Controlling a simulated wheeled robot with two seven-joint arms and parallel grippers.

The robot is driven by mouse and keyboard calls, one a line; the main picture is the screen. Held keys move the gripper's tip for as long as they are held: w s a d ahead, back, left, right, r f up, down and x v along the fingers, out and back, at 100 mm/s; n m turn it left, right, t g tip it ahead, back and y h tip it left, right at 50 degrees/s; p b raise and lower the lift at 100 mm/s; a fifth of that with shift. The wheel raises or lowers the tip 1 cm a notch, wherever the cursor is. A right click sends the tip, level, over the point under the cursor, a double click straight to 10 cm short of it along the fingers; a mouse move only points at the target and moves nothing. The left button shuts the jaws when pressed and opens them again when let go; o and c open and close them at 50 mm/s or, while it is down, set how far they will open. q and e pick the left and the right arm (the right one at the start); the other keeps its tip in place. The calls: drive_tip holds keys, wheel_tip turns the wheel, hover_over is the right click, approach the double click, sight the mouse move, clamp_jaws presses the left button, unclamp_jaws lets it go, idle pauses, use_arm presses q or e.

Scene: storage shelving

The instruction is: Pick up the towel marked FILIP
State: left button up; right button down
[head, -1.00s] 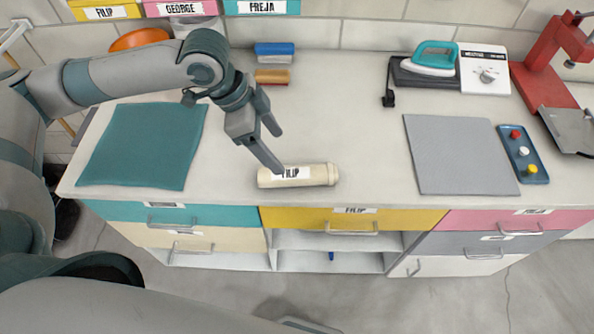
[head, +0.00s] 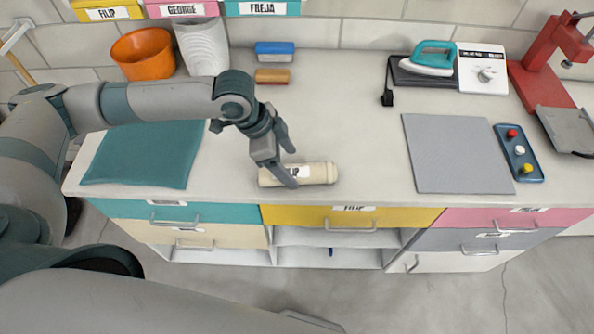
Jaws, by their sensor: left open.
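The towel marked FILIP (head: 318,174) is a cream roll lying on the worktop near its front edge, in the middle of the head view. Its white label is partly hidden by a finger, and only the last letters show. My left gripper (head: 291,168) is open, with its fingers pointing down at the towel. One finger overlaps the label side in the picture and the other is behind it, near the towel's back edge. I cannot tell whether either finger touches the towel. My right gripper is not in view.
A teal mat (head: 140,158) lies left and a grey mat (head: 455,152) right on the worktop (head: 350,110). Behind my arm stand an orange bucket (head: 143,58) and a white basket (head: 203,45). Brushes (head: 272,76), an iron (head: 434,56) and a red press (head: 540,65) are farther back.

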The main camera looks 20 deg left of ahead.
sight(294, 168)
use_arm(q)
drive_tip(key=shift+w+d+f+p, duration=0.15)
drive_tip(key=shift+f+p, duration=0.15)
drive_tip(key=shift+f, duration=0.05)
drive_tip(key=shift+p+x, duration=0.7)
drive_tip(key=shift+x, duration=1.3)
drive_tip(key=shift+w, duration=0.15)
drive_tip(key=c, duration=1.3)
drive_tip(key=shift+r, duration=0.2)
